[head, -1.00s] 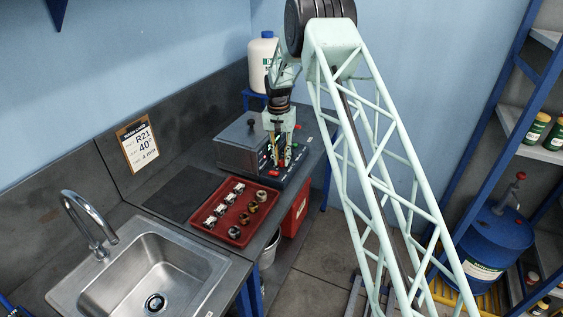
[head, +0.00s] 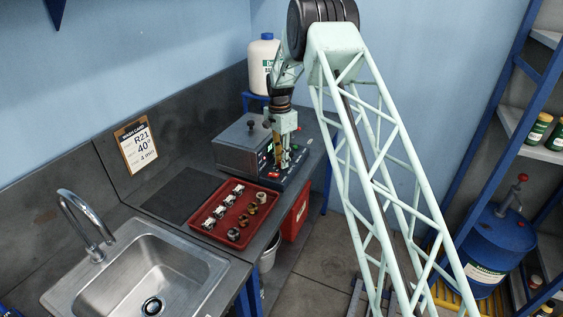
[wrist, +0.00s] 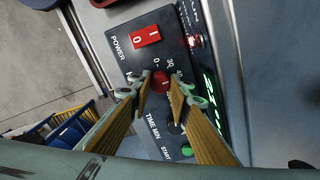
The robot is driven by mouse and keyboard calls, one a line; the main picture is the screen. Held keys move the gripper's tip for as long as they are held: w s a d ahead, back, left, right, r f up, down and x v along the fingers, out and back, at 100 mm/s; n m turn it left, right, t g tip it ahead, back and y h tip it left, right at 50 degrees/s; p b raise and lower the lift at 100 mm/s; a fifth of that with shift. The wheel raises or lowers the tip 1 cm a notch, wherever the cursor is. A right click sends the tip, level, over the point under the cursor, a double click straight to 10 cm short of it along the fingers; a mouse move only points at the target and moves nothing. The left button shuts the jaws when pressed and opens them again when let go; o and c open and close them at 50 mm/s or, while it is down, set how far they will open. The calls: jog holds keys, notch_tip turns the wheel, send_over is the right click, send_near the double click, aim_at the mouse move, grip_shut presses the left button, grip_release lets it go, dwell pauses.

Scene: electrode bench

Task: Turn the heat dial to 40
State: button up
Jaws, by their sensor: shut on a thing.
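The heat dial (wrist: 161,80) is a red knob on the dark control panel (wrist: 125,60) of the bath unit, with printed numbers around it, 30 among them. In the wrist view my gripper (wrist: 162,88) has one fingertip on each side of the knob and is shut on it. A small pale mark shows on the knob, but I cannot tell which number it points at. In the head view my gripper (head: 283,160) reaches down to the front panel of the grey unit (head: 238,150), and its fingers hide the dial.
A red power switch (wrist: 146,35), black time dial (wrist: 176,128) and green start button (wrist: 186,150) sit close around the dial. A red tray (head: 208,228) of small parts and a sink (head: 150,270) lie nearer. A wall card (head: 138,146) reads R21, 40°, 4 min.

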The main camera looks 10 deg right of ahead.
jog(key=shift+m, duration=0.3)
jog(key=o, duration=0.9)
jog(key=shift+w+a+r, duration=0.1)
jog(key=shift+r, duration=2.9)
jog(key=shift+w+r, duration=0.1)
jog(key=shift+r, duration=2.9)
jog(key=shift+r, duration=0.1)
